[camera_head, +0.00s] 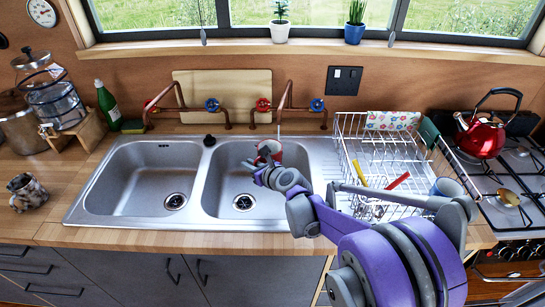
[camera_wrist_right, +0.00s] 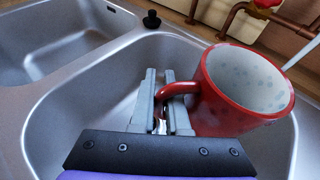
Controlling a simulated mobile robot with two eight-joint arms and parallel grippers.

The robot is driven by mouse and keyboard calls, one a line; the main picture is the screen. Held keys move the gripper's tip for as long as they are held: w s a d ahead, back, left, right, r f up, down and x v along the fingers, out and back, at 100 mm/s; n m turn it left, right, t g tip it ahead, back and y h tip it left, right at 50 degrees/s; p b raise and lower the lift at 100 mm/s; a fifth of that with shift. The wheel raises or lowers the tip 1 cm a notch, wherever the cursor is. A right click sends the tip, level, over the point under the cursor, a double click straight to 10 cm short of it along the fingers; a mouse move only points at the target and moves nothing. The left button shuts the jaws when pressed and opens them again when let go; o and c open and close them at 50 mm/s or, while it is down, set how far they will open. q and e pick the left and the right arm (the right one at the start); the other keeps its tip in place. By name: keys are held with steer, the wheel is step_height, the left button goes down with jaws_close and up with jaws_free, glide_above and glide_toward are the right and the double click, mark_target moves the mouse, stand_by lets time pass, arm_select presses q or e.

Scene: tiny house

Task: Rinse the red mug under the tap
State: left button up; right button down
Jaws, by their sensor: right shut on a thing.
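The red mug (camera_wrist_right: 225,95) has a pale, spotted inside and shows large in the right wrist view, its mouth facing up. It also shows small in the head view (camera_head: 269,147), partly hidden by my gripper. My right gripper (camera_wrist_right: 166,98) is shut on the mug's handle and holds it over the right sink basin (camera_head: 225,180); in the head view the gripper (camera_head: 260,166) is over the basin's back part. Copper taps (camera_head: 286,104) stand behind the basin. A thin pale stream (camera_wrist_right: 303,52) shows near the mug's rim; I cannot tell whether it enters the mug. My left gripper is not in view.
The left basin (camera_head: 150,165) is empty. A black plug (camera_head: 209,140) sits on the sink's back edge. A wire dish rack (camera_head: 385,155) stands right of the basin. A red kettle (camera_head: 483,135) is on the stove; a patterned mug (camera_head: 27,192) stands far left.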

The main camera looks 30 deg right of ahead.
steer(key=s+a+b, duration=0.1)
steer(key=s+a, duration=0.1)
steer(key=a, duration=0.3)
steer(key=shift+s+a, duration=0.2)
steer(key=shift+s, duration=0.15)
stand_by(1.2)
steer(key=s+a+r, duration=0.2)
steer(key=a+r, duration=0.2)
steer(key=shift+s+a+p, duration=0.15)
steer(key=shift+a+p, duration=0.1)
steer(key=shift+p, duration=0.15)
stand_by(0.8)
steer(key=shift+w+a+f+n+y+p, duration=0.1)
steer(key=shift+w+f+n+y+p, duration=0.25)
steer(key=shift+f, duration=0.3)
steer(key=shift+w+a+f+n+y+p, duration=0.1)
steer(key=shift+w+f+n+y+p, duration=0.15)
steer(key=shift+f+n+y, duration=0.3)
steer(key=shift+w+a+f+n+y+p, duration=0.1)
steer(key=shift+w+f+n+y+p, duration=0.1)
steer(key=shift+f+y+p, duration=0.4)
